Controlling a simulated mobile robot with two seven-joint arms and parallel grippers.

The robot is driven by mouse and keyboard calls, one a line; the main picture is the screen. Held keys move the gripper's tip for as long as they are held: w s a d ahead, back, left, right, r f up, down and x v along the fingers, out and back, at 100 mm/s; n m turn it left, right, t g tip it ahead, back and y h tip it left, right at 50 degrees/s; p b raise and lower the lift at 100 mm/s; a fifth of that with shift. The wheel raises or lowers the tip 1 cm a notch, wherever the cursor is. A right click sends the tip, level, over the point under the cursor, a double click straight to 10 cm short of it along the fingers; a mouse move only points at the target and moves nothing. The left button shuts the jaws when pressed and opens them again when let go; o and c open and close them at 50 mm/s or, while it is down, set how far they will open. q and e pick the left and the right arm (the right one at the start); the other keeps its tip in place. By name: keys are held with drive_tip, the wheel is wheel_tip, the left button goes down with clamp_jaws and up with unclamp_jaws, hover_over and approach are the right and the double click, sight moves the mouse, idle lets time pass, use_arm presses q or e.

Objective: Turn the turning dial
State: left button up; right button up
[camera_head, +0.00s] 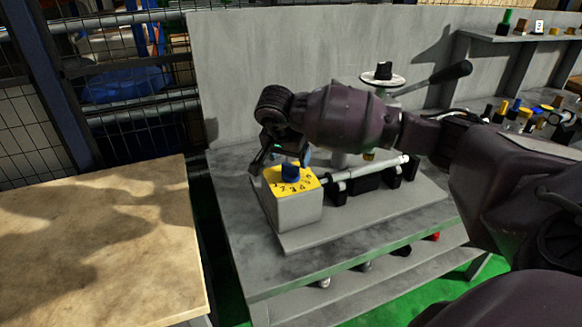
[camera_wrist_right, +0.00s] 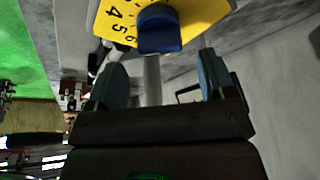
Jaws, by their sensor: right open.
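The turning dial is a blue knob (camera_head: 290,171) on a yellow numbered plate (camera_head: 304,184), on top of a grey box (camera_head: 297,211). My right gripper (camera_head: 281,162) is just above and behind the knob in the head view. In the right wrist view the blue knob (camera_wrist_right: 159,30) shows at the top centre, with numbers on the yellow plate (camera_wrist_right: 205,12) around it. The fingers of my right gripper (camera_wrist_right: 163,82) are spread apart below the knob in that picture, with nothing between them. My left gripper is not in view.
The box stands on a grey workbench (camera_head: 258,262), beside a metal shaft assembly (camera_head: 365,176). A lever with a black handle (camera_head: 451,72) rises behind. A grey panel (camera_head: 240,70) closes the back. A wooden table (camera_head: 95,240) stands at the left.

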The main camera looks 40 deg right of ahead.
sight(291, 165)
drive_tip(key=shift+x, duration=2.35)
drive_tip(key=shift+c, duration=0.2)
drive_tip(key=c, duration=0.9)
drive_tip(key=shift+o, duration=0.2)
drive_tip(key=shift+m, duration=0.3)
drive_tip(key=shift+s+m+g, duration=0.1)
drive_tip(key=shift+m+g, duration=0.45)
drive_tip(key=shift+m, duration=0.75)
drive_tip(key=shift+s+m+g, duration=0.1)
drive_tip(key=shift+m+g, duration=0.45)
drive_tip(key=shift+m, duration=0.75)
drive_tip(key=o, duration=0.9)
